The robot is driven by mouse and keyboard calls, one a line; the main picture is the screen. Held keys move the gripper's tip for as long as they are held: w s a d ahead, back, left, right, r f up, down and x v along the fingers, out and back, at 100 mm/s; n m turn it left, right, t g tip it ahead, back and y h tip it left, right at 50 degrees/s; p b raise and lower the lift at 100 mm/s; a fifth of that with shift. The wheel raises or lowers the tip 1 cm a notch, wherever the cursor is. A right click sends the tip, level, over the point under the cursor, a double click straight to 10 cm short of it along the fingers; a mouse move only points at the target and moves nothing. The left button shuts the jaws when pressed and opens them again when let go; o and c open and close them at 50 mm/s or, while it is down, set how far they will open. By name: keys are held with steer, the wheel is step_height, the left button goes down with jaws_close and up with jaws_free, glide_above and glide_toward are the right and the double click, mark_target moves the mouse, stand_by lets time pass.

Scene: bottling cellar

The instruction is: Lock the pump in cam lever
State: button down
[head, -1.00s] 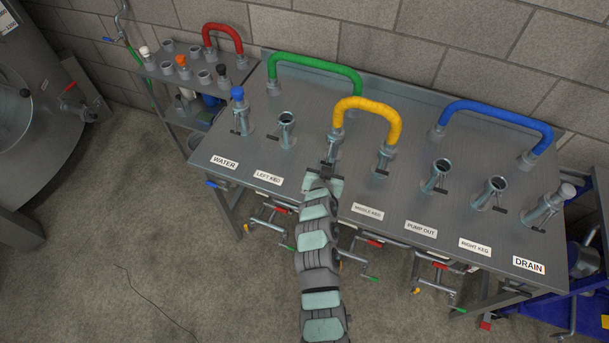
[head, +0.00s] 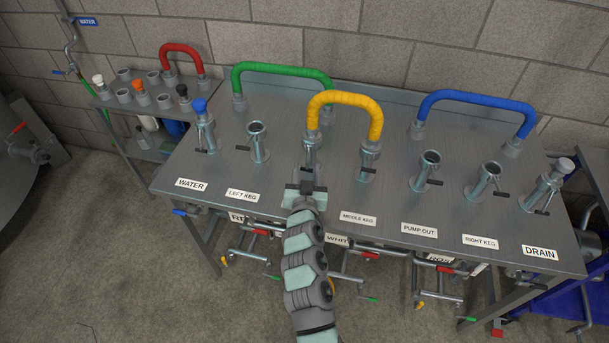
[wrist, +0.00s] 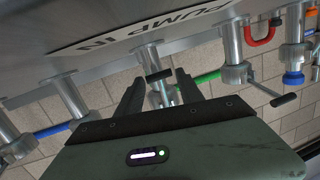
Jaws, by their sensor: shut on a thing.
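The pump in port (head: 311,152) is a steel stub, third from the left on the panel table, with one end of the yellow hose (head: 343,98) on it. The hose's other end is on the middle keg port (head: 370,152). My gripper (head: 306,188) is at the front of the pump in port and hides most of its lever in the head view. In the wrist view, the pump in cam lever (wrist: 158,75), with a black handle, shows between the fingers of my gripper (wrist: 160,88). My gripper is shut on it. The pump in label (wrist: 145,25) appears upside down there.
The left keg port (head: 258,145) and pump out port (head: 428,168) stand on either side, open-topped, with black-handled levers. Green (head: 285,70) and blue hoses (head: 478,100) arch along the back. A side shelf (head: 150,105) holds caps and a red hose.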

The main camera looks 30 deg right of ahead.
steer(key=shift+f, duration=0.1)
steer(key=c, duration=0.8)
jaws_free()
steer(key=shift+w, duration=0.1)
steer(key=p+v, duration=0.1)
steer(key=v, duration=1)
steer(key=shift+r+p, duration=0.2)
steer(key=shift+p, duration=0.15)
steer(key=shift+d, duration=0.1)
